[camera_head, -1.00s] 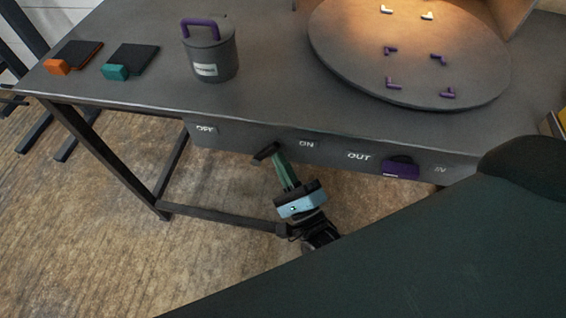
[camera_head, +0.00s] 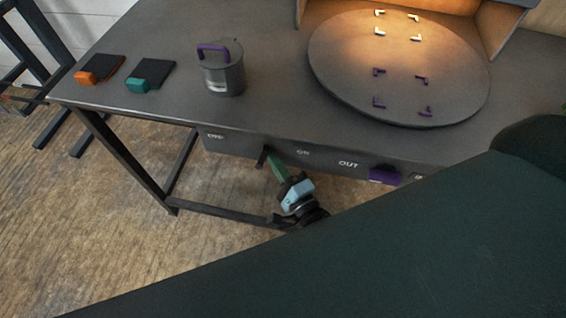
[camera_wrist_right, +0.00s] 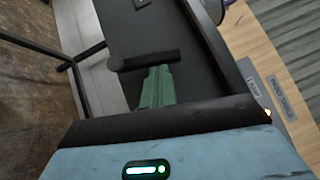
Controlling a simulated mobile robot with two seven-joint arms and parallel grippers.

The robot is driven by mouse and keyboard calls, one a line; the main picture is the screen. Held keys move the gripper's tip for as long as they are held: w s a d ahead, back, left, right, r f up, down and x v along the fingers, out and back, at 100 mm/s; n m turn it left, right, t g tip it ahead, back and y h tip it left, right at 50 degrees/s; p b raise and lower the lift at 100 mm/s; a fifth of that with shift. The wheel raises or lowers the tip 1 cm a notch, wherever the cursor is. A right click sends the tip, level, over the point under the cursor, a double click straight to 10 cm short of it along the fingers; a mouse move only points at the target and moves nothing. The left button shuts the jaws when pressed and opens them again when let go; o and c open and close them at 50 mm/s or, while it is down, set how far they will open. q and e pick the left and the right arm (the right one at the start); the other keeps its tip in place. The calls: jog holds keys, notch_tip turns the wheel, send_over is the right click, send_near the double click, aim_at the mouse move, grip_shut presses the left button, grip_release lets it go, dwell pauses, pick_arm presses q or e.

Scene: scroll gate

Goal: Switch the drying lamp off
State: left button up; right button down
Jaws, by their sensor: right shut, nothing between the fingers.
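The drying lamp itself is out of frame or hidden, but its warm light falls on the back of the round turntable (camera_head: 330,75). The front panel (camera_head: 240,147) under the table edge carries the words OFF at left and ON to its right. A dark bar (camera_head: 262,157) stands out between these words; it also shows in the right wrist view (camera_wrist_right: 150,60), with a rounded left end. My right gripper (camera_head: 271,156), with green fingers, is shut and empty, its tips at this bar. I cannot tell whether they touch. My left gripper is out of view.
Further right on the panel is OUT, with a purple handle (camera_head: 385,176) beside it. A grey lidded pot (camera_head: 224,78), an orange block (camera_head: 87,78) and a teal block (camera_head: 140,85) stand on the table. Several small L-shaped markers sit on the turntable.

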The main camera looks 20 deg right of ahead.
jog(key=shift+n+g, duration=0.5)
jog(key=shift+n, duration=0.1)
jog(key=shift+w+a+r+p, duration=0.5)
jog(key=shift+a+r, duration=0.05)
jog(key=shift+a, duration=0.2)
jog(key=shift+w+a+r+p, duration=0.45)
jog(key=shift+a+r, duration=0.05)
jog(key=shift+a, duration=0.2)
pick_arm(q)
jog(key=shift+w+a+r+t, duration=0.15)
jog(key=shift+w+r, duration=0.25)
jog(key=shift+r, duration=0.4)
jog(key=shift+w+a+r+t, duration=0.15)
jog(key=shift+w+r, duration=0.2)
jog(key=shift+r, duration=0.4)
pick_arm(e)
jog(key=shift+w+a, duration=0.45)
jog(key=shift+a, duration=0.15)
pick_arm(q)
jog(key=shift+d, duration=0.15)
pick_arm(e)
jog(key=shift+a+r, duration=0.1)
jog(key=shift+r, duration=0.1)
